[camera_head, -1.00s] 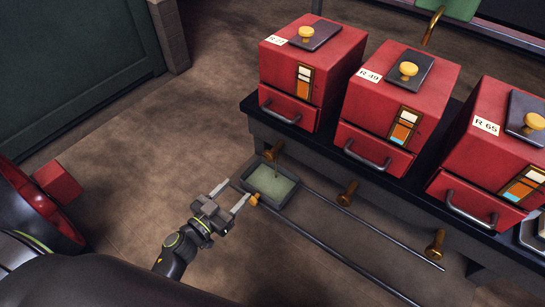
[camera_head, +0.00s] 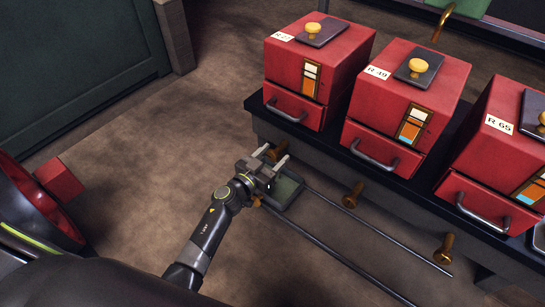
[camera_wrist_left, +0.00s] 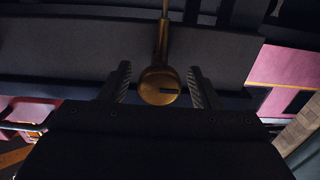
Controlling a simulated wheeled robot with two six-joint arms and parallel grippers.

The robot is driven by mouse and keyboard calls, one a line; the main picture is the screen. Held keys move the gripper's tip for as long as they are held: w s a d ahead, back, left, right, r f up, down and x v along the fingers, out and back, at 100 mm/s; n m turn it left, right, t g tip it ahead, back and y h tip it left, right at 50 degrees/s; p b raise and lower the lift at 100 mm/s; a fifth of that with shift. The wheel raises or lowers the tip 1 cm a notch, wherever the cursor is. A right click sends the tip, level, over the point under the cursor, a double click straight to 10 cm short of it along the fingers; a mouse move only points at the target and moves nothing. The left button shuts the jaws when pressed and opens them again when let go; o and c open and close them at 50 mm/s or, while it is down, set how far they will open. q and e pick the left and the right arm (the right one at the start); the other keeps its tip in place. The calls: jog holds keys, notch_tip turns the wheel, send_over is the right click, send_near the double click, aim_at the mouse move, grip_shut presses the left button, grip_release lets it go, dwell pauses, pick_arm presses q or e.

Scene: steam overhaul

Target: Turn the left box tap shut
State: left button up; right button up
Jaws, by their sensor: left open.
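The left box tap (camera_head: 276,153) is a brass tap on the front of the dark bench, below the left red box (camera_head: 318,62). My left gripper (camera_head: 271,156) is open, with its two fingertips reaching up to either side of this tap in the head view. In the left wrist view, the round brass end of the tap (camera_wrist_left: 158,88) shows between the two open fingers (camera_wrist_left: 160,85), with a dark slot in it and a stem rising above. I cannot tell whether a finger touches it. My right gripper is not in view.
Two more brass taps (camera_head: 352,194) (camera_head: 444,248) stick out below the middle box (camera_head: 408,92) and right box (camera_head: 506,150). A dark tray (camera_head: 298,190) lies under my left gripper, beside two long rods (camera_head: 335,258).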

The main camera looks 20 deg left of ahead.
pick_arm(q)
jog(key=c, duration=0.9)
jog(key=shift+c, duration=0.2)
